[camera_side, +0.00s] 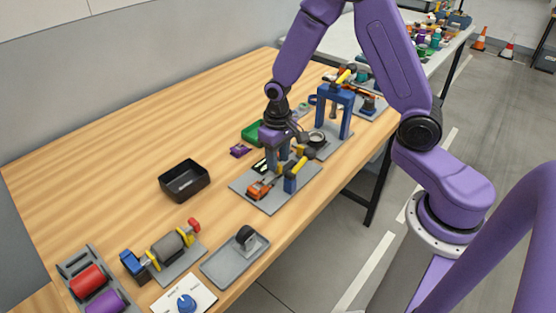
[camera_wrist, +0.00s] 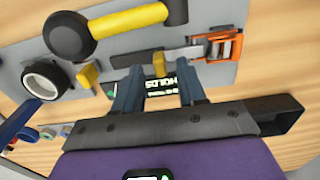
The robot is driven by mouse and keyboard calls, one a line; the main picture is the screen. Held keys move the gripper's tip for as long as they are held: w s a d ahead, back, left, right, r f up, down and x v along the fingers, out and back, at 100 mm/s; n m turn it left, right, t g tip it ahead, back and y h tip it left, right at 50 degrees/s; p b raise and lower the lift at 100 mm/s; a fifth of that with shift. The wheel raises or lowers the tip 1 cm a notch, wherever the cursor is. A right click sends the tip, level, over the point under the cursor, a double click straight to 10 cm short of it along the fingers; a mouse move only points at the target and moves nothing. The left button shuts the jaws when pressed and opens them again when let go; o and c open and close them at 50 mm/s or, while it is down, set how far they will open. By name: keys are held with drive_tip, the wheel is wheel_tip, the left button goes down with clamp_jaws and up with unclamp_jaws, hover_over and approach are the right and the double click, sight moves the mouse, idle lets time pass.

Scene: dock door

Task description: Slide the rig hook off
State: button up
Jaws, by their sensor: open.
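A grey plate (camera_side: 275,205) lies on the wooden table under my gripper. On it is an orange piece (camera_side: 262,188) with a grey strip through it; both also show in the wrist view, the orange piece (camera_wrist: 228,46) at the upper right and the strip (camera_wrist: 170,57) beside it. Which part is the rig hook I cannot tell.
A black bin (camera_side: 184,180) stands left of the plate. A grey tray (camera_side: 235,268), a roller stand (camera_side: 168,252) and a white dial panel (camera_side: 186,301) are at the front. A blue gantry (camera_side: 335,92) stands behind. The table's left side is largely clear.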

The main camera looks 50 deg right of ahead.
sight(285, 168)
drive_tip(key=shift+f, duration=0.7)
clamp_jaws()
drive_tip(key=shift+d, duration=1.45)
unclamp_jaws()
drive_tip(key=shift+r, duration=0.1)
